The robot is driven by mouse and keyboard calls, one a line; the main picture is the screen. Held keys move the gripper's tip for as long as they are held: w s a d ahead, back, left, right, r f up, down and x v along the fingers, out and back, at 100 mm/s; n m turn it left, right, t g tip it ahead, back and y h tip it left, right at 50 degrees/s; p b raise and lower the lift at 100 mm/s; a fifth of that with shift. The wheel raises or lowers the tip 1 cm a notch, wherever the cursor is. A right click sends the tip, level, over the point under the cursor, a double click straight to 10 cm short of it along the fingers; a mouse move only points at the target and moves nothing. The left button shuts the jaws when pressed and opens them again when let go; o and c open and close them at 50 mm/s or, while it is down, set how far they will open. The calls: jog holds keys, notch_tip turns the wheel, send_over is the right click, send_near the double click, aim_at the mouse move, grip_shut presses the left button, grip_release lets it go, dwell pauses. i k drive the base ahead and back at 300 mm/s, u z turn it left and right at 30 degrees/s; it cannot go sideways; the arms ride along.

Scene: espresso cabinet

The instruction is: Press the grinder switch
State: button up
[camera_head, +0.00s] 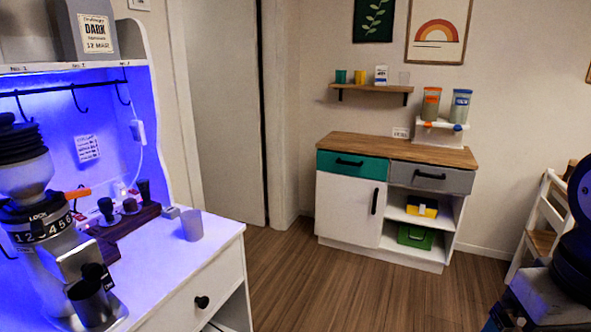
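The grinder (40,235) stands at the left edge on the white cabinet, partly cut off by the frame. I cannot make out which part is the grinder switch. My gripper does not show; only dark and grey parts that look like my own arm and body are at the right edge, far from the grinder.
A grey cup (191,225) stands near the front right of the white cabinet (185,290). A dark wooden holder (125,221) with several tampers is behind the grinder. A low sideboard (350,205) stands at the back wall. The wooden floor between is clear.

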aim_at(108, 283)
jog(key=u, duration=1.7)
